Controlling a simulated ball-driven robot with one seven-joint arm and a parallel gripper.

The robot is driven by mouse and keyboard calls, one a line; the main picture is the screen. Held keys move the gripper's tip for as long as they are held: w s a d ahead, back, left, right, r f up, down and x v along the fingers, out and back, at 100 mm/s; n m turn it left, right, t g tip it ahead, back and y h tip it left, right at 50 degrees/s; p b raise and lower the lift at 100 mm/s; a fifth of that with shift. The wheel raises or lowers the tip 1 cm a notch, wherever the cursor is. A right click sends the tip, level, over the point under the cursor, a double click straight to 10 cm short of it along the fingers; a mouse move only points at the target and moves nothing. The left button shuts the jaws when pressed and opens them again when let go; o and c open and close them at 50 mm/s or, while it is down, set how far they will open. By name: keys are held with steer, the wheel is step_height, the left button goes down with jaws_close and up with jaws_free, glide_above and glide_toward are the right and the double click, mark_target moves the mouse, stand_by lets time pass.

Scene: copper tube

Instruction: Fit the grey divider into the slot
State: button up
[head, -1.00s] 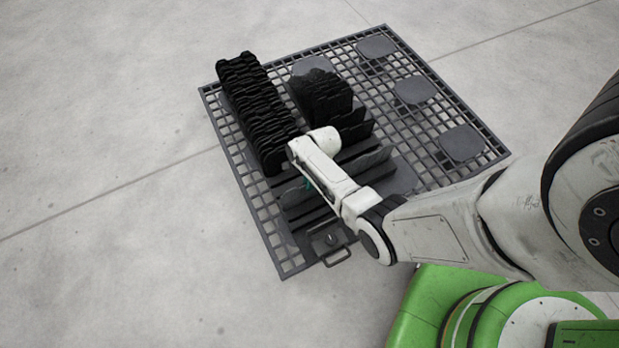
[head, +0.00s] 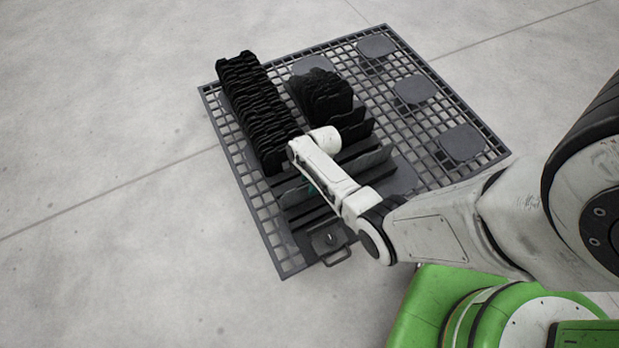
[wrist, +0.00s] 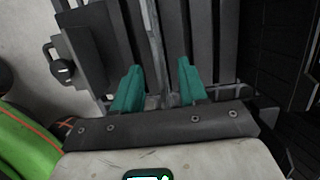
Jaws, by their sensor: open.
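My gripper (wrist: 158,84) shows in the wrist view as two teal fingers, spread open. A thin grey divider (wrist: 153,40), seen nearly edge-on, stands between and beyond them; I cannot tell whether either finger touches it. Dark slot bars (wrist: 200,35) run beside the divider in the wrist view. The divider's lower edge and its slot are hidden.
A dark grid rack (head: 268,238) lies on the pale floor. A long row of black plates (head: 250,105) and a shorter black stack (head: 322,97) stand on it. Round grey pads (head: 462,142) lie along its right side. A handle (head: 337,257) is at its front edge.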

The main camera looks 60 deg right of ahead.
steer(key=p+v, duration=0.4)
steer(key=v, duration=0.6)
steer(key=shift+r, duration=0.15)
steer(key=s+a+r+n+h, duration=0.1)
steer(key=s+a+r+n, duration=0.55)
steer(key=r+n, duration=0.4)
steer(key=s+a+r+n+h, duration=0.1)
steer(key=s+a+r+n, duration=0.6)
steer(key=n, duration=0.7)
step_height(320, 180, up, 15)
steer(key=w+p, duration=0.1)
steer(key=p, duration=1.3)
steer(key=shift+w+a, duration=0.35)
steer(key=shift+a, duration=0.05)
steer(key=shift+f, duration=0.2)
